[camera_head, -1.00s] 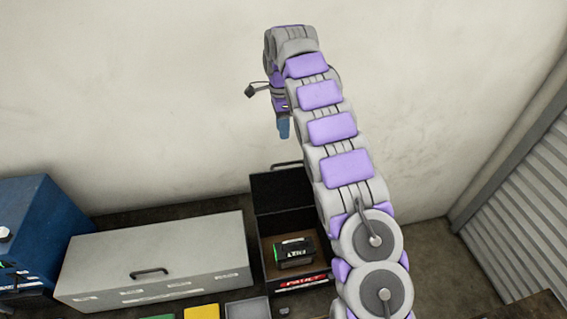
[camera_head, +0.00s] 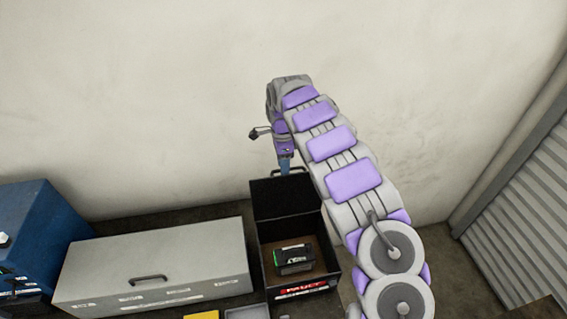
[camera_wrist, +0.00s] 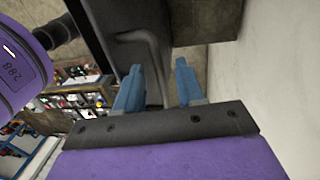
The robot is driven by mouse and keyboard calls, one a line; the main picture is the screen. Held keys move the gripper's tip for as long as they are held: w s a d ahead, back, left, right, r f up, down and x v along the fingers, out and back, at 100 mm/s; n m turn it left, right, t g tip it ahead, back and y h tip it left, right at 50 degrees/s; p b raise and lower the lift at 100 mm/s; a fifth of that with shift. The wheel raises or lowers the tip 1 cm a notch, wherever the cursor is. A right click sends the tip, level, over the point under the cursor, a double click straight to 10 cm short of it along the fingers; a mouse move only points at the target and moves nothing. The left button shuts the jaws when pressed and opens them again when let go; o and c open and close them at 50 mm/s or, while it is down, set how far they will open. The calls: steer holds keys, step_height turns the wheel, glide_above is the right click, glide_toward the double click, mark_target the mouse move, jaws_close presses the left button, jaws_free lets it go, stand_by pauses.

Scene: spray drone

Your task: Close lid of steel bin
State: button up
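A dark open-topped bin (camera_head: 329,262) with a red-and-white front label stands on the floor by the wall. Its lid (camera_head: 283,201) is raised upright at the back, with a bar handle (camera_head: 291,172) on the top edge. A black battery-like block (camera_head: 294,259) lies inside. My gripper (camera_head: 285,165) points down at the lid's top edge, by the handle. In the wrist view my gripper (camera_wrist: 158,82) has its two blue fingers apart. The grey handle (camera_wrist: 150,52) and dark lid panel (camera_wrist: 97,30) show just past them, the bar's near end seen between the fingers. Contact cannot be told.
A long light-grey box (camera_head: 150,262), shut, with a front handle, stands left of the bin. A blue cabinet (camera_head: 38,225) is at the far left. The pale wall (camera_head: 150,90) is close behind the lid. A ribbed shutter (camera_head: 515,235) is on the right.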

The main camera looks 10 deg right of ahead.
jaws_close()
stand_by(0.3)
stand_by(0.4)
